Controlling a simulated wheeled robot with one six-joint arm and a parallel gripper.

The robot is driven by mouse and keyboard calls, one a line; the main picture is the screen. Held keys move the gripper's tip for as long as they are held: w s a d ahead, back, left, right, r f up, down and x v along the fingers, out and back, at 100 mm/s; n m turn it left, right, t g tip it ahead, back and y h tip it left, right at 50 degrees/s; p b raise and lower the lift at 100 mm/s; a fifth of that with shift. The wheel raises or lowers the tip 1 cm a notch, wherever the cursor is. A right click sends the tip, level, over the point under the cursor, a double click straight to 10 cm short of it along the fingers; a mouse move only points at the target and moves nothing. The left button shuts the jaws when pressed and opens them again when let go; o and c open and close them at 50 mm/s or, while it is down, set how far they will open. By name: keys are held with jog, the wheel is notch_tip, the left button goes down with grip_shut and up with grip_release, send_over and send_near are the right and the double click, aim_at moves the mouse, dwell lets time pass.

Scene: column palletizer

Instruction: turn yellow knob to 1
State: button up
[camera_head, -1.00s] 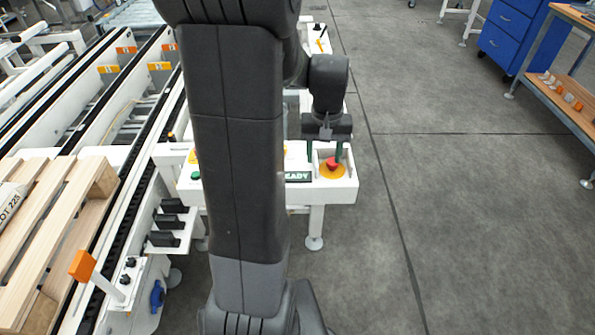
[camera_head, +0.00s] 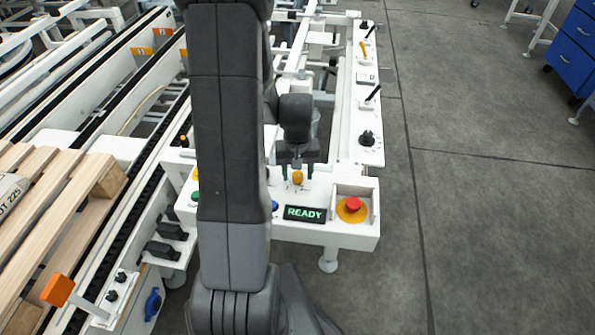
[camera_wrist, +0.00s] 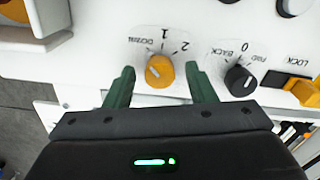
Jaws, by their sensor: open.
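The yellow knob (camera_wrist: 159,71) sits on the white panel with a pale mark on its face. The labels 1 and 2 and a small word are printed around it. I cannot tell for certain which label the mark points to. My gripper (camera_wrist: 160,80) is open, with one green finger on each side of the knob and a visible gap to both. In the head view my gripper (camera_head: 298,170) points down at the panel, with the yellow knob (camera_head: 297,179) between its fingers.
A black knob (camera_wrist: 240,80) marked 0, FWD and BACK is right of my gripper, with a yellow LOCK switch (camera_wrist: 305,92) beyond. A READY display (camera_head: 305,214) and red emergency button (camera_head: 353,204) are near the panel's front. Open floor lies right.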

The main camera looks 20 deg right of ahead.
jog(key=c, duration=1)
jog(key=shift+o, duration=0.2)
jog(key=shift+m, duration=0.4)
jog(key=m+b, duration=0.1)
jog(key=m, duration=0.2)
jog(key=shift+m, duration=0.3)
jog(key=shift+m+b, duration=0.55)
jog(key=shift+m, duration=1.65)
jog(key=o, duration=1)
jog(key=shift+c, duration=0.2)
